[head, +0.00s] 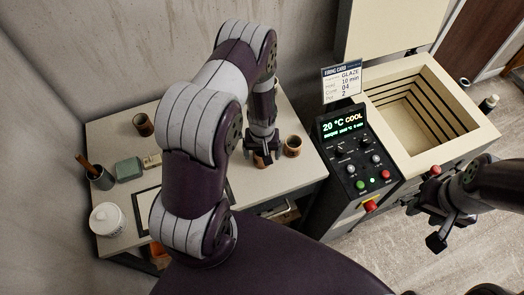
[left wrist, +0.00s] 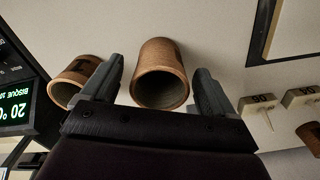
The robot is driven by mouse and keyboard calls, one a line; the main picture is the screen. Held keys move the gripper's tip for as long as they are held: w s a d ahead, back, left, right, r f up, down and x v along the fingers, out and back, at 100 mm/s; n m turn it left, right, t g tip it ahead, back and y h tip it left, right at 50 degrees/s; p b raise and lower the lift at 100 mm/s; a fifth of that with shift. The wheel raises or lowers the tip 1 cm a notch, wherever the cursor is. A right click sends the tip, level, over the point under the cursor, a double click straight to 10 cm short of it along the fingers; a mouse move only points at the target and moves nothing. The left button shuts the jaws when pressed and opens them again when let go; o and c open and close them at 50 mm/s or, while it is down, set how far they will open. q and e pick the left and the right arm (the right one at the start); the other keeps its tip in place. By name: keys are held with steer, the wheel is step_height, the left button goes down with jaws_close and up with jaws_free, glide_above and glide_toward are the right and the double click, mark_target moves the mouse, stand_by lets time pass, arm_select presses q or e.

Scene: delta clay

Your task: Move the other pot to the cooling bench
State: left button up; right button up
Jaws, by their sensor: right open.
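A brown clay pot (head: 262,159) stands on the pale table (head: 186,117), partly hidden by my left gripper (head: 262,148). In the left wrist view this pot (left wrist: 161,75) lies between the two fingers of my left gripper (left wrist: 155,95), with small gaps on both sides; the fingers are open. A second pot (head: 292,146) stands just right of it; it also shows in the left wrist view (left wrist: 73,79), outside the fingers. A third pot (head: 143,124) stands at the table's back left. My right gripper (head: 440,222) is open and empty in front of the kiln. I cannot tell which surface is the cooling bench.
The open kiln (head: 420,105) looks empty. Its control panel (head: 355,150) reads 20 °C COOL, with a firing card (head: 342,83) above. A tool jar (head: 99,179), green block (head: 129,169) and white tub (head: 107,218) stand at the table's left.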

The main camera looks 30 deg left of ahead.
arm_select(q)
steer(key=shift+r, duration=0.1)
steer(key=shift+r, duration=0.3)
step_height(320, 180, up, 12)
steer(key=b, duration=0.2)
steer(key=s+d+r+m+t, duration=0.1)
steer(key=s+d+r+m, duration=0.4)
steer(key=s+r, duration=0.3)
step_height(320, 180, up, 2)
steer(key=shift+s+d+r+m, duration=0.2)
steer(key=shift+s+m, duration=0.1)
steer(key=shift+s, duration=0.1)
steer(key=shift+s, duration=0.15)
steer(key=shift+c, duration=0.3)
stand_by(0.7)
